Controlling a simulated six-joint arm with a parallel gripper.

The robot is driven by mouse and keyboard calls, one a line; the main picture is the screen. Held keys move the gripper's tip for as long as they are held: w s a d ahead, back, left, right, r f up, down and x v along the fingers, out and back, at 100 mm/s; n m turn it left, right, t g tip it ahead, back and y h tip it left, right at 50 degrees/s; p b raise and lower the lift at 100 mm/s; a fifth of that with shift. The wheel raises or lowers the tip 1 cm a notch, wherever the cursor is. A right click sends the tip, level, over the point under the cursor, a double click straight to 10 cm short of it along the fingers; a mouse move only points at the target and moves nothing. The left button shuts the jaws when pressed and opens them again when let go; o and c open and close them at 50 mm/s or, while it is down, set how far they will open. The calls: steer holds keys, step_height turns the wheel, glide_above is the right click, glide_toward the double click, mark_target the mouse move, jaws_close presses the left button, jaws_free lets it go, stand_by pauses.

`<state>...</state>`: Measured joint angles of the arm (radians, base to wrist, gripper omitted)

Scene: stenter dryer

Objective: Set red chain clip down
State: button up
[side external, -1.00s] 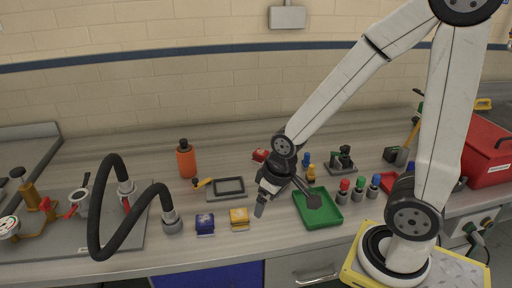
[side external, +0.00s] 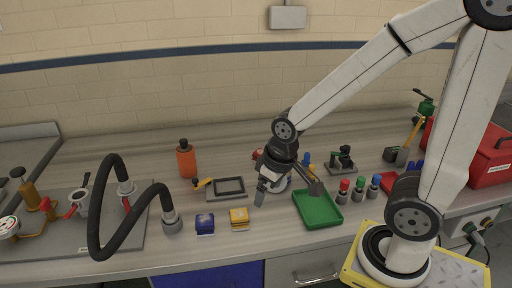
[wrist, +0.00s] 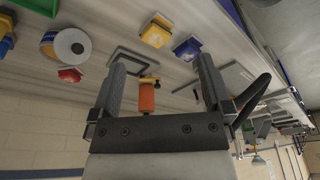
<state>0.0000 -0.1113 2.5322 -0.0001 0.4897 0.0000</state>
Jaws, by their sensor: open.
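The red chain clip (wrist: 70,75) lies on the bench beside a tape roll (wrist: 70,47) in the wrist view. In the side view only a bit of the red clip (side external: 256,154) shows behind my wrist. My gripper (wrist: 162,84) is open, with nothing between its fingers. In the side view my gripper (side external: 288,191) hangs above the bench, in front of the red clip and apart from it. A blue clip (side external: 205,224) and a yellow clip (side external: 239,219) sit near the bench's front; both also show in the wrist view.
A black-rimmed tray (side external: 230,187) lies left of my gripper, an orange bottle (side external: 186,160) behind it. A green tray (side external: 318,209) lies just right. Several coloured-cap bottles (side external: 358,188) and a red toolbox (side external: 490,155) stand further right. Black hose (side external: 97,205) arches at left.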

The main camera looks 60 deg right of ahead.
steer(key=w+d+r+n+g+h, duration=0.1)
steer(key=w+d+n+g+h, duration=0.2)
steer(key=w+d+n+h, duration=1.45)
steer(key=y, duration=0.4)
glide_toward(261, 152)
steer(key=shift+n+x, duration=0.25)
steer(key=shift+x, duration=0.9)
steer(key=shift+f, duration=0.2)
steer(key=shift+x, duration=1.3)
steer(key=shift+x, duration=2.6)
steer(key=shift+r, duration=0.1)
